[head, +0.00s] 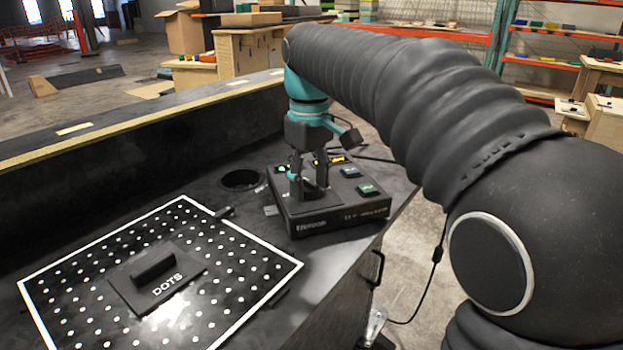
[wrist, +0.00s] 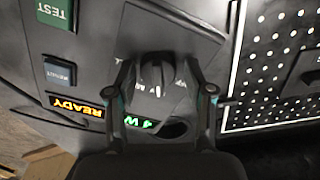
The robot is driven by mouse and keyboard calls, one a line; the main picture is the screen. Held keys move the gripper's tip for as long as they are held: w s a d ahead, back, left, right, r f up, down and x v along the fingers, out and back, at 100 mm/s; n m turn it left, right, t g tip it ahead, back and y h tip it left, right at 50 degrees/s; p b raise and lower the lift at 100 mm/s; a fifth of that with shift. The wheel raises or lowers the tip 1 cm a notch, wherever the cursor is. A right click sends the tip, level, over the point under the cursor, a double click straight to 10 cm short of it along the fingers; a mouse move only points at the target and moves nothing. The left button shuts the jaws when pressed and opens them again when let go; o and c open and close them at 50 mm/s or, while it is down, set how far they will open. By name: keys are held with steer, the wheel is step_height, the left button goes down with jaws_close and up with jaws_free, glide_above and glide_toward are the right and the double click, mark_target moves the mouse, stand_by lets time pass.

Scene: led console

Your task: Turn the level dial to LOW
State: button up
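The level dial is a dark ridged knob (wrist: 157,73) on a raised dark plate of the console (head: 340,212). White letters are printed around it, partly covered and too small to read surely. My gripper (wrist: 158,70) is open, with one finger on each side of the knob and a visible gap on both sides. In the head view my gripper (head: 311,188) points down over the console's left part and hides most of the dial. A green lit display (wrist: 133,122) sits by the dial, partly covered by my left finger.
The console also has an amber READY display (wrist: 76,106), a green TEST button (wrist: 54,12) and a blue-grey button (wrist: 59,72). A white-dotted black board (head: 205,262) with a DOTS block lies left of the console. A round hole (head: 242,181) is in the bench behind.

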mark_target(310, 182)
steer(key=shift+r, duration=0.15)
step_height(310, 182, up, 12)
stand_by(0.7)
steer(key=s+d+f+m+t, duration=0.2)
steer(key=s+d+f+m, duration=0.2)
steer(key=s+d+f, duration=0.3)
steer(key=s+d+f+m+t, duration=0.3)
steer(key=s+d+f, duration=0.4)
steer(key=s+f, duration=0.7)
step_height(310, 182, down, 4)
steer(key=shift+d+r+m+t, duration=0.2)
steer(key=shift+d+m+t, duration=0.1)
steer(key=shift+m, duration=0.4)
stand_by(0.5)
